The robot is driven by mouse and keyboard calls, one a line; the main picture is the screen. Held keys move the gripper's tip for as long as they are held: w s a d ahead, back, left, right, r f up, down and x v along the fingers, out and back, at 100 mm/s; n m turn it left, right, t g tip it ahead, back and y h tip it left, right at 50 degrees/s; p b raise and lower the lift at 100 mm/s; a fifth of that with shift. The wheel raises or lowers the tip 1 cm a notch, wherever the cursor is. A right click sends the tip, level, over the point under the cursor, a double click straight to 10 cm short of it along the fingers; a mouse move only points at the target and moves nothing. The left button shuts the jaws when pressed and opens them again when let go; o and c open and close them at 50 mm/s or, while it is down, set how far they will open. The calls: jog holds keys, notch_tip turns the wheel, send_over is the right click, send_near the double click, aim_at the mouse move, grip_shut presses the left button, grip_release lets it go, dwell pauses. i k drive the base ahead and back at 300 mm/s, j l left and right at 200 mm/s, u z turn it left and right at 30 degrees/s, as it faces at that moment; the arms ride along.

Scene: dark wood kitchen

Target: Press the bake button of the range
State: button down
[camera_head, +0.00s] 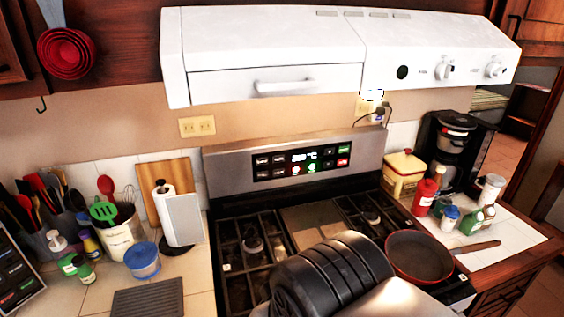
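The range (232,213) stands in the middle, with a steel backguard above its black gas cooktop. The control panel (303,162) on the backguard is a black strip with a lit display in the middle and several small buttons on both sides. The button labels are too small to read, so I cannot tell which is bake. A dark ribbed part with a pale part beside it, seemingly my arm, covers the front middle of the cooktop. No gripper fingers show, and nothing is seen touching the panel.
A dark pan (418,256) sits on the right front of the cooktop, its handle pointing right. A white range hood (270,55) overhangs the panel. Right counter: yellow box (404,176), coffee maker (452,150), bottles.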

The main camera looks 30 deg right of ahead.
aim_at(260, 161)
jog(key=l+u, duration=0.25)
jog(key=l, duration=0.15)
jog(key=k+l+u, duration=0.25)
jog(key=l+u, duration=0.25)
jog(key=l, duration=0.2)
